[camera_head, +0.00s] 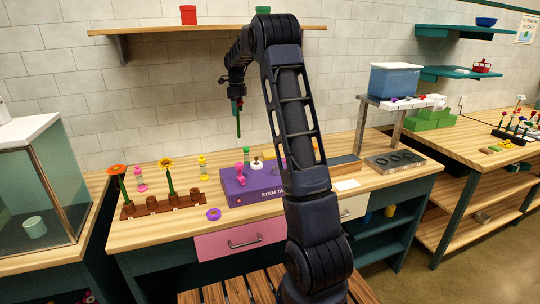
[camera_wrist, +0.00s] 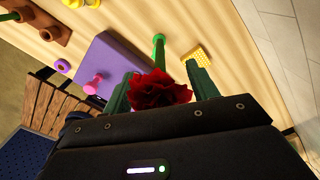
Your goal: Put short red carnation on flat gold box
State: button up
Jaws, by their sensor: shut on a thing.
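My gripper (camera_head: 237,101) is raised above the back of the bench, pointing down. It is shut on a red carnation, whose dark red bloom (camera_wrist: 160,90) sits between the two green fingers in the wrist view. A green stem (camera_head: 239,126) hangs below the gripper in the head view, clear of the bench. I cannot surely pick out the flat gold box. A small yellow ridged thing (camera_wrist: 197,56) lies on the wood past the fingers in the wrist view, and small yellow pieces (camera_head: 491,150) lie on the right-hand table; I cannot tell what either is.
A metal stand (camera_head: 391,133) and a holed tray (camera_head: 394,161) are at right. My arm hides part of the bench.

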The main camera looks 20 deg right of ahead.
jog(key=d+f+m, duration=0.2)
jog(key=d, duration=1.4)
notch_tip(320, 180, down, 10)
jog(key=shift+w+d, duration=0.25)
jog(key=shift+w, duration=0.15)
jog(key=shift+f, duration=0.15)
jog(key=o, duration=1)
jog(key=shift+c, duration=0.2)
